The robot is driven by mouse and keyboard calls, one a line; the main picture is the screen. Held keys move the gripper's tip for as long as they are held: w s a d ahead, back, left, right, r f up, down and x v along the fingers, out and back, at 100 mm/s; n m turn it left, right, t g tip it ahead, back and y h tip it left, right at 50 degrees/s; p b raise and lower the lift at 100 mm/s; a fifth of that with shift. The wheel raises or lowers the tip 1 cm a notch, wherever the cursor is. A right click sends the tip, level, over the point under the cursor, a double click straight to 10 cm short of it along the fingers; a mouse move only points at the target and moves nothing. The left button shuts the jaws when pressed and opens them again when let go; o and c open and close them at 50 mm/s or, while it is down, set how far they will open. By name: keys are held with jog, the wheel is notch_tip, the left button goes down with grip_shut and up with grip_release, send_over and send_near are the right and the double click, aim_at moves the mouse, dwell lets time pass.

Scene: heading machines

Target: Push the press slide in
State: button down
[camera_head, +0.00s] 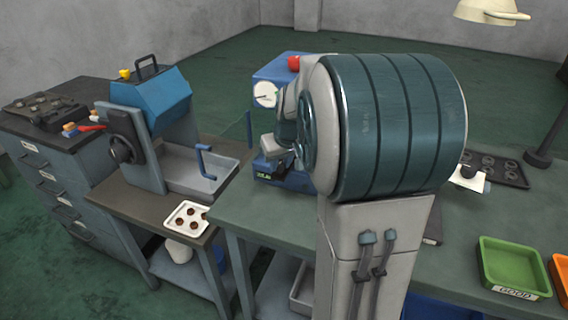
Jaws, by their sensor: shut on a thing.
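The blue press (272,80) stands on the green workbench, with a round white gauge on its front and a red knob on top. Its right side is hidden behind my arm. My gripper (272,147) shows only in part, as pale and dark pieces in front of the press, just above its blue base (283,178). It appears shut on the press slide at the press front. The slide itself and the contact between the fingers are mostly hidden, and I cannot tell how far in the slide sits.
My large teal arm housing blocks the middle right. Left of the press stand a blue-topped machine (150,100) with a grey tray (190,178) and a white part tray (187,219). A green bin (512,262) and an orange bin (562,280) sit at right, near a dark tray (495,168).

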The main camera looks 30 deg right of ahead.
jog(key=shift+w+d+r, duration=0.1)
jog(key=shift+d+r, duration=0.05)
jog(key=c, duration=1.2)
grip_release()
jog(key=shift+w+d, duration=0.1)
jog(key=v, duration=1.3)
jog(key=shift+s+r, duration=0.25)
jog(key=s+a+f+g+p, duration=0.1)
jog(key=s+a+f+p, duration=0.1)
jog(key=s+a+f, duration=0.9)
jog(key=s+a, duration=0.2)
jog(key=s, duration=0.3)
jog(key=shift+f+g, duration=0.3)
